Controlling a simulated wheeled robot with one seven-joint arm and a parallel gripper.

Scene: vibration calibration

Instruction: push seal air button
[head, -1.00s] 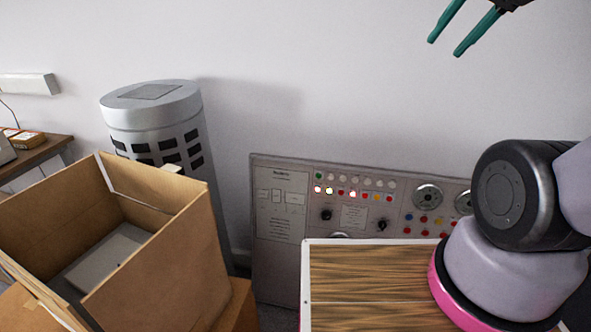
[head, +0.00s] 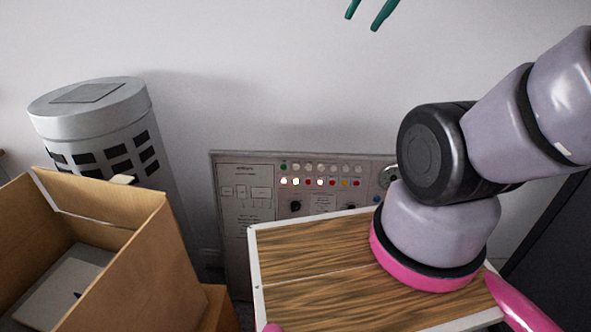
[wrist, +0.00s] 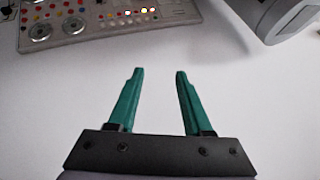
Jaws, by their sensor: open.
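A grey control panel (head: 235,235) stands against the wall in the head view, with rows of coloured buttons and lamps (head: 320,181), several of them lit. I cannot read which one is the seal air button. My arm and the wooden top in front hide the panel's lower and right parts. The panel (wrist: 95,30) also shows upside down at the top of the wrist view, with buttons and round dials. My gripper (head: 372,10) has green fingers at the top edge of the head view, above the panel and apart from it. In the wrist view the gripper (wrist: 159,75) is open and empty.
A wooden board with a white edge (head: 310,250) lies under my arm. An open cardboard box (head: 130,255) stands at the left. Behind it is a grey vented cylinder (head: 95,120). A dark surface (head: 555,250) is at the right. The wall above the panel is clear.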

